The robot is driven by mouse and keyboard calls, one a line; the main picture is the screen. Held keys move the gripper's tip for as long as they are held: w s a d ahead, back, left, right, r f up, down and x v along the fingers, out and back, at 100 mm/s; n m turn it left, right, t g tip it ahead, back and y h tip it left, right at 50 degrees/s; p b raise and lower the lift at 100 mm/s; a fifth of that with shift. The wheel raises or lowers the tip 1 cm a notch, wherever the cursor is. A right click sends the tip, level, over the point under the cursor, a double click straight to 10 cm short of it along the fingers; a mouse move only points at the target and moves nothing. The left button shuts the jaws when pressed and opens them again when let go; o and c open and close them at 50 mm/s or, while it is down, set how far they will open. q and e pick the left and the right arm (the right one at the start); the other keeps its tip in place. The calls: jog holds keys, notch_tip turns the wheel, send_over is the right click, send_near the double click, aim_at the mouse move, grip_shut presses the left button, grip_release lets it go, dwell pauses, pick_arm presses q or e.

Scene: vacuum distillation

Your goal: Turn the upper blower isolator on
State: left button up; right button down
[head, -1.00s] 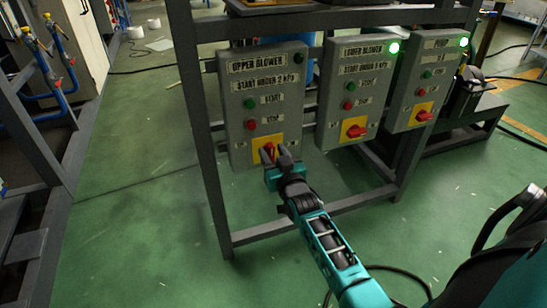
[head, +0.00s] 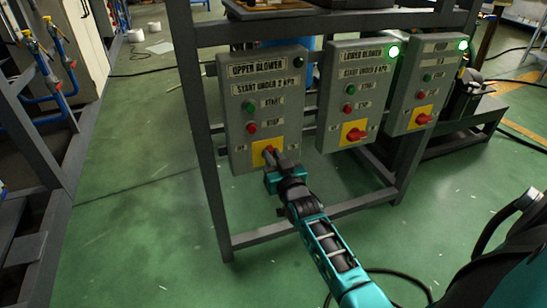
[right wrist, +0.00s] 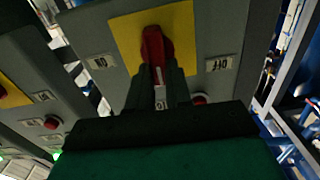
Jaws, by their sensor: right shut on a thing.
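The upper blower panel (head: 237,105) is a grey box with a green start button, a red stop button and, at its bottom, the isolator's yellow plate (head: 283,147). My right gripper (head: 271,153) is at the red isolator handle, its fingers close together. In the right wrist view, the red handle (right wrist: 155,42) stands out from the yellow plate (right wrist: 183,28). My right gripper (right wrist: 158,80) is shut on its near end, fingers on either side. A small label shows on each side of the plate. The panel's lamp (head: 299,57) is dark. My left gripper is out of view.
The lower blower panel (head: 339,98) and pump panel (head: 400,95) hang to the right with green lamps lit. Their red handles (head: 356,134) sit on yellow plates. A grey frame (head: 212,190) carries the panels. Green floor is open to the left.

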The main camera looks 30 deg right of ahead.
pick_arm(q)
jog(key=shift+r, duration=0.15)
pick_arm(e)
jog(key=shift+d+m+p, duration=0.1)
jog(key=shift+m+p, duration=0.35)
jog(key=shift+m, duration=0.35)
jog(key=shift+s+d+m+p, duration=0.1)
jog(key=shift+m+p, duration=0.3)
jog(key=shift+m, duration=0.4)
jog(key=shift+d+m, duration=0.1)
jog(key=shift+m, duration=0.8)
pick_arm(q)
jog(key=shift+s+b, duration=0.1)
jog(key=shift+b, duration=0.5)
pick_arm(e)
jog(key=m, duration=0.4)
jog(key=f+m, duration=0.1)
jog(key=m, duration=0.7)
jog(key=shift+s+d+f+m, duration=0.1)
jog(key=shift+d+f+m, duration=0.2)
jog(key=shift+d+f, duration=0.1)
